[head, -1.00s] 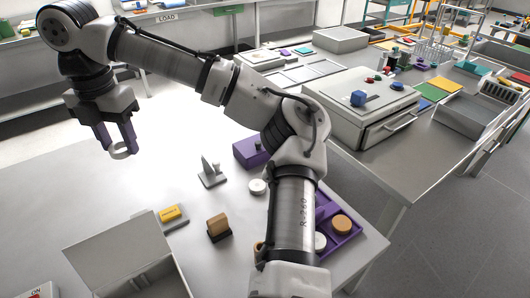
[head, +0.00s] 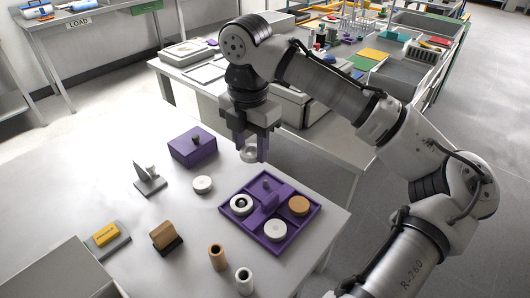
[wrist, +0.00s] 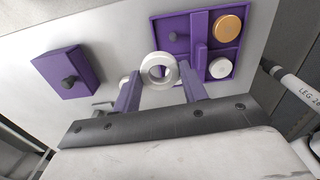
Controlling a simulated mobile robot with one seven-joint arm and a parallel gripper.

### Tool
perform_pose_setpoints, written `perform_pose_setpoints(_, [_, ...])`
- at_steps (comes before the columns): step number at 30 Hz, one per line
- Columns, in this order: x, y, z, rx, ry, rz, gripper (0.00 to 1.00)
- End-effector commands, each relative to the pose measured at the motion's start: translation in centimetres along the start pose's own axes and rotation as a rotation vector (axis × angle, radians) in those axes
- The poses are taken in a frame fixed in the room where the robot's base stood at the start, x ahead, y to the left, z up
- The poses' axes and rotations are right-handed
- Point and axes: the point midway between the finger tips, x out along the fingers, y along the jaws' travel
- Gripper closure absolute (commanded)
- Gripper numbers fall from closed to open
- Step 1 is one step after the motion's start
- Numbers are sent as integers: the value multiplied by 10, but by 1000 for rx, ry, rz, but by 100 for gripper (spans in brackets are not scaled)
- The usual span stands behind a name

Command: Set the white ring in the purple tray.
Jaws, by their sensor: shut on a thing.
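My gripper (head: 250,148) is shut on a white ring (head: 249,154), held above the table just behind the purple tray. The ring also shows between the fingers in the wrist view (wrist: 148,71). The purple tray (head: 312,222) lies on the table, with a raised divider and compartments. Its back compartment has a purple peg (head: 266,187), its left one a white ring-shaped piece with a dark centre (head: 241,205), its right one a tan disc (head: 299,206), and its front one a white disc (head: 275,230). In the wrist view the held ring and a finger partly hide the tray's ring-shaped piece.
A purple box with a knob (head: 193,146) and a white disc (head: 202,184) stand left of the tray. A tan cylinder (head: 217,257) and a white cylinder (head: 244,281) stand in front. A grey stand (head: 150,181) is farther left. A workbench stands behind.

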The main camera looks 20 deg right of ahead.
Motion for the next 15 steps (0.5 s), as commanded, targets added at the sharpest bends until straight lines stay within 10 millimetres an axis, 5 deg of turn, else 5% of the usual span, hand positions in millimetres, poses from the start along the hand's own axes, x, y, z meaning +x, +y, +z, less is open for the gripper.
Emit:
perform_pose_setpoints(6, [8,-26,12,58,1,1,79])
perform_pose_setpoints(15, [18,-28,13,63,0,0,79])
